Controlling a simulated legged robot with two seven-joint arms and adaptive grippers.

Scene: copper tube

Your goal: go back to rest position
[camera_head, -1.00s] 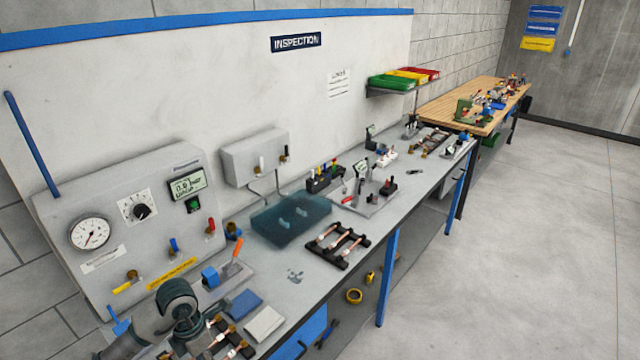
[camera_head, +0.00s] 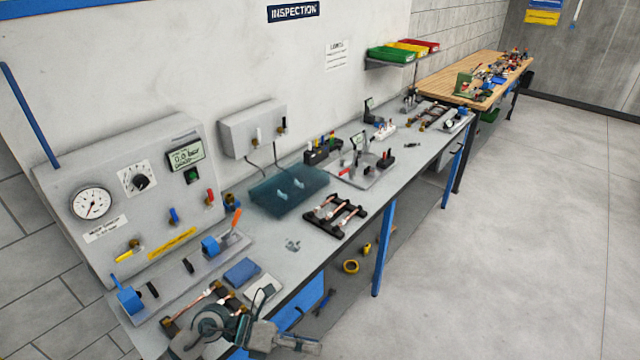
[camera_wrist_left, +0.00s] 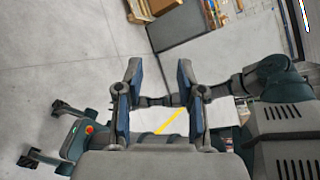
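My left gripper (camera_head: 300,343) is at the bottom of the head view, past the front edge of the bench. In the left wrist view its two fingers (camera_wrist_left: 159,68) stand apart with nothing between them. A black rack with copper tubes (camera_head: 207,305) lies on the near end of the bench, partly hidden by my left arm. A second black rack with copper tubes (camera_head: 336,215) lies farther along the bench. I cannot make out my right gripper in either view.
The grey test panel (camera_head: 130,205) stands at the bench's back left. A blue fixture (camera_head: 130,299), a blue pad (camera_head: 241,271) and a dark teal mat (camera_head: 288,192) lie on the bench. Open floor (camera_head: 520,240) lies to the right.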

